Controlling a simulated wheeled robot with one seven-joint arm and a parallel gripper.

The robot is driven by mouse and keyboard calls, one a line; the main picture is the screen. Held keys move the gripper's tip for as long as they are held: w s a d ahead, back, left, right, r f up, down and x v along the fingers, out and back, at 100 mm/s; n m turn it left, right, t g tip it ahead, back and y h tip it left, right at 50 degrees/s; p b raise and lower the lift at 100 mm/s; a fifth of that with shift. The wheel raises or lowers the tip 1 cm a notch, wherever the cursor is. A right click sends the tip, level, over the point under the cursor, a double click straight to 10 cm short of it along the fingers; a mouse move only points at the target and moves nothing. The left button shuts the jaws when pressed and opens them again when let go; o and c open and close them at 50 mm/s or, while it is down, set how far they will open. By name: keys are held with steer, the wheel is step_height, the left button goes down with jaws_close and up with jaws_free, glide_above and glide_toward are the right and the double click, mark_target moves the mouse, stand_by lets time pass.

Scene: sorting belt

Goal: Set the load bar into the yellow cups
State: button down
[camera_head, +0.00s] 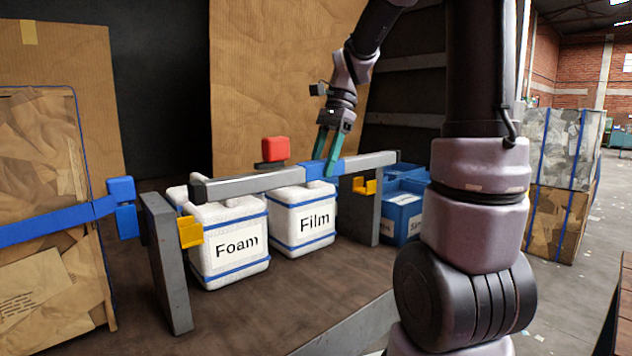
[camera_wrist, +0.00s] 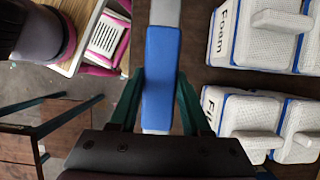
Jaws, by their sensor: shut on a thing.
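The load bar (camera_head: 245,184) is a long grey bar with a blue middle section. My gripper (camera_head: 328,165) is shut on that blue section, its teal fingers coming from above. In the wrist view the bar (camera_wrist: 160,75) runs up between the fingers (camera_wrist: 158,100). The left yellow cup (camera_head: 190,232) is on a grey post (camera_head: 167,265), and the right yellow cup (camera_head: 365,187) is on another grey post (camera_head: 361,215). The bar is raised, its left end above the left cup and its right part above the right cup, apart from both. The cups do not show in the wrist view.
White bins marked Foam (camera_head: 232,266) and Film (camera_head: 303,246) stand between the posts, below the bar. Blue bins (camera_head: 402,208) stand at right. A red block (camera_head: 275,149) is behind the bar, and a blue block (camera_head: 122,190) is by the left post.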

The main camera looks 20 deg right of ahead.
steer(key=shift+w+a, duration=2)
steer(key=shift+w, duration=2.6)
steer(key=shift+f, duration=2.4)
steer(key=shift+f, duration=2.3)
steer(key=shift+c, duration=1.4)
jaws_free()
steer(key=shift+f, duration=0.1)
steer(key=shift+s, duration=0.1)
